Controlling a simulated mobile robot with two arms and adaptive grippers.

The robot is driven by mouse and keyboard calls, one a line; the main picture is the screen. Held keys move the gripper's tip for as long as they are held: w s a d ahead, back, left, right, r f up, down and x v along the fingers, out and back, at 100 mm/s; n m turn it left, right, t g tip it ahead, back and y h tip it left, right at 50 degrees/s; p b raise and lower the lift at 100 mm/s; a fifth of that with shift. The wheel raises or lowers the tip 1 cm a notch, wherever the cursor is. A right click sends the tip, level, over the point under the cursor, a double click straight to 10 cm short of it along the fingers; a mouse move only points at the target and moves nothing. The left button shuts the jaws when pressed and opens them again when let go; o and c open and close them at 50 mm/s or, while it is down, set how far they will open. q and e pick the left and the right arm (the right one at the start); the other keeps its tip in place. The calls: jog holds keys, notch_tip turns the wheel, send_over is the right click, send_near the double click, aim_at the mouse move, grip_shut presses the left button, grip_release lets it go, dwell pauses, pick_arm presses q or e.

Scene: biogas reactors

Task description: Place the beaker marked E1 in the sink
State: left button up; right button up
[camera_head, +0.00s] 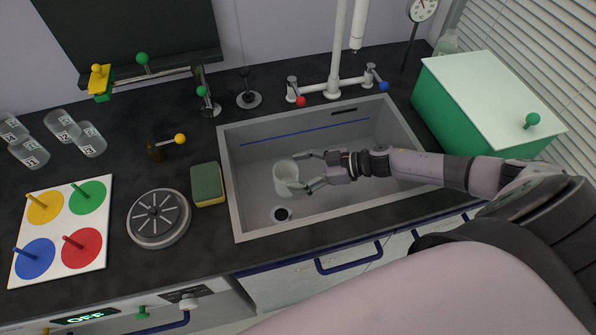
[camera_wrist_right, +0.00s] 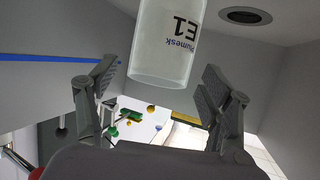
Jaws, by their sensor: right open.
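The beaker marked E1 (camera_head: 286,178) is a clear, whitish cup inside the grey sink (camera_head: 240,215), near its left part and close to the drain. In the right wrist view the beaker (camera_wrist_right: 168,45) shows its label "E1". My right gripper (camera_head: 310,172) reaches into the sink from the right. Its fingers are open, with the beaker just ahead of and partly between the fingertips; it also shows in the right wrist view (camera_wrist_right: 155,85). A visible gap lies between each finger and the beaker. My left gripper is not in view.
A tap (camera_head: 335,88) with red and blue knobs stands behind the sink. A green box with a white lid (camera_head: 485,95) is at the right. A sponge (camera_head: 208,184), a round grey disc (camera_head: 158,218) and several beakers (camera_head: 62,126) are on the counter at the left.

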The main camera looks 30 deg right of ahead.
jog(key=v, duration=0.7)
jog(key=shift+b, duration=0.35)
